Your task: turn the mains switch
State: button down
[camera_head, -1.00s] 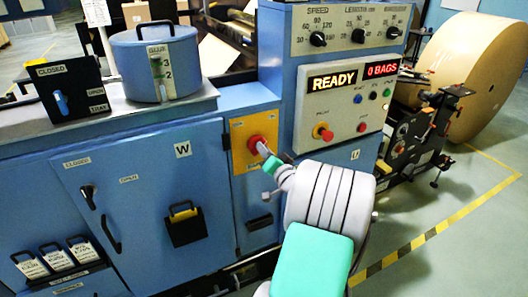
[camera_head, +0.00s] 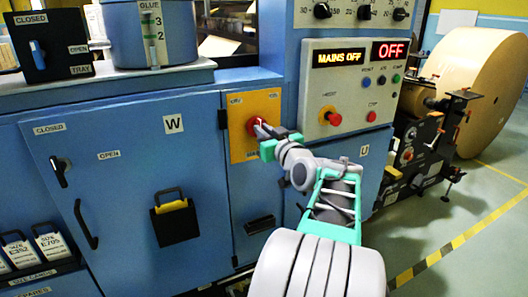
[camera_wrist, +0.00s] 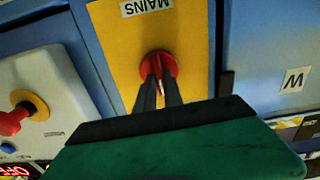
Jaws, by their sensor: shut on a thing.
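The mains switch (camera_head: 252,127) is a round red knob on a yellow plate (camera_head: 240,99), set in the blue machine front. My gripper (camera_head: 259,129) reaches it from the front right and is shut on the knob. In the wrist view the two dark fingers (camera_wrist: 157,92) close on the red knob (camera_wrist: 170,62), below the upside-down "MAINS" label (camera_wrist: 147,6). The fingers hide part of the knob. The display (camera_head: 340,58) above reads "MAINS OFF", and the red display (camera_head: 390,50) beside it reads "OFF".
A panel with a red mushroom button (camera_head: 333,118) stands right of the switch. A blue door marked W (camera_head: 130,180) is at left, with a black-and-yellow holder (camera_head: 175,218) on it. The large kraft roll (camera_head: 480,85) and black machinery stand at right. Floor at lower right is clear.

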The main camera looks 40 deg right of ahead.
jog(key=n+b, duration=0.2)
jog(key=b, duration=0.2)
jog(key=n+b, duration=0.3)
jog(key=b, duration=0.2)
jog(key=n+b, duration=0.3)
jog(key=b, duration=0.2)
jog(key=shift+a+f, duration=0.2)
jog(key=shift+f, duration=0.05)
jog(key=shift+r+n, duration=0.1)
jog(key=shift+n, duration=0.3)
jog(key=c, duration=1.5)
grip_release()
jog(key=shift+w, duration=0.1)
jog(key=shift+o, duration=0.2)
jog(key=v, duration=0.8)
jog(key=shift+p, duration=0.35)
